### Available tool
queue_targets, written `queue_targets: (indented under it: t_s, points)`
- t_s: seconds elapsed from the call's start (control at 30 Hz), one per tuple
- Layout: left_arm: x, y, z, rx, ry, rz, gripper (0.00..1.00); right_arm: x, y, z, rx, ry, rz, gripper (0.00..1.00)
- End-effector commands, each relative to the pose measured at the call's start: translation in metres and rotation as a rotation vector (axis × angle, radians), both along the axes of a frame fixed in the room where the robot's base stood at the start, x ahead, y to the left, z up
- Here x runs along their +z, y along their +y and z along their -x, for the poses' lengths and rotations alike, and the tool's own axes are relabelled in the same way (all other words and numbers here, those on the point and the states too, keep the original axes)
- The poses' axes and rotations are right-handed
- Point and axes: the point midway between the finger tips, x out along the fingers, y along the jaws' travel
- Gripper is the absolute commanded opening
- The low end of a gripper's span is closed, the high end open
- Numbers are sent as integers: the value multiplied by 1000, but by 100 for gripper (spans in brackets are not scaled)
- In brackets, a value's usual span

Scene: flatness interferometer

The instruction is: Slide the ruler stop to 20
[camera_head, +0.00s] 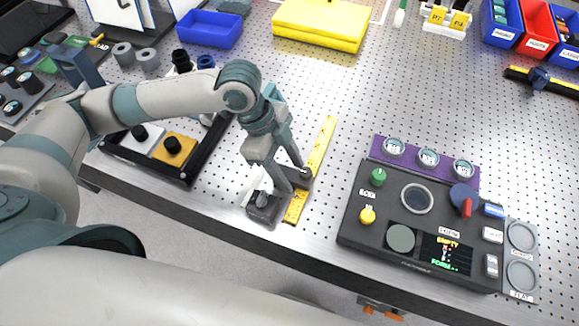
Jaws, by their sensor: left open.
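A yellow ruler (321,142) lies slantwise on the perforated table near its front edge, left of the black control box. My left gripper (282,192) is open above and around the ruler's near half. One dark fingertip covers part of the ruler, and the other is to its left, by the table edge. The ruler's near end (294,210) shows beyond the fingers. I cannot make out the ruler stop apart from the dark fingertips, nor read the scale or the 20 mark. My right gripper is not in view.
The black control box (350,215) with knobs and a display stands right of the ruler. A black tray (150,167) is left of the gripper. A black and yellow bar (563,88) with a dark blue piece (538,77) lies at far right.

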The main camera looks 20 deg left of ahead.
Motion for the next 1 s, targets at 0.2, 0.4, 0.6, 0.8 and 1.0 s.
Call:
queue_targets:
  t_s: [0.2,0.4,0.6,0.8,1.0]
  points:
    - [0,0,0,0,0,0,16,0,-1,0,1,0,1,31]
    - [1,0,-1,0,0,0,0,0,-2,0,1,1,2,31]
    - [2,-1,-18,2,1,0,0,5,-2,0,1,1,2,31]
    - [2,-2,-57,2,0,-1,0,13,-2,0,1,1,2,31]
    - [1,-4,-97,4,-1,-1,0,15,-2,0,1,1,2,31]
